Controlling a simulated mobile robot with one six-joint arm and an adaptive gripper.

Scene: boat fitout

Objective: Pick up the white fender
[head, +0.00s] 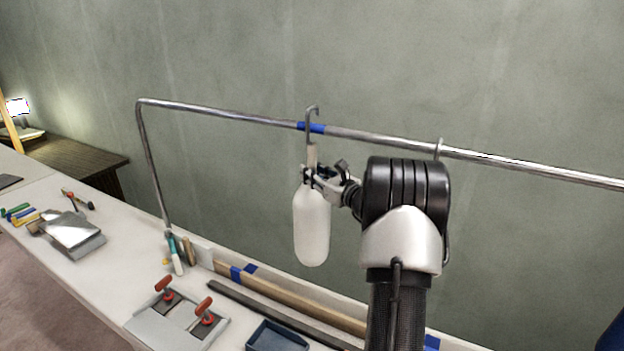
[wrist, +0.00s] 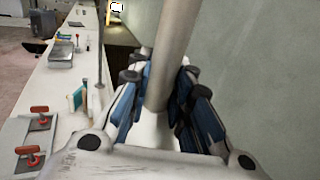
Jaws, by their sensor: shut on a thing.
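The white fender (head: 311,228) is a bottle-shaped body with a narrow neck and a hook at its top. In the head view it hangs upright by the metal rail, its hook (head: 311,111) reaching above the rail beside blue tape. My gripper (head: 310,177) is shut on its neck, just above the body. In the wrist view the pale neck (wrist: 173,55) runs up between the two blue-padded fingers (wrist: 162,110). I cannot tell whether the hook still rests on the rail.
The metal rail (head: 230,112) runs across above the bench, with another hook (head: 438,148) to the right. The bench (head: 110,275) holds a clamp plate with red handles (head: 185,315), a grey box (head: 75,233), a blue tray (head: 276,338) and wood strips. A wall stands behind.

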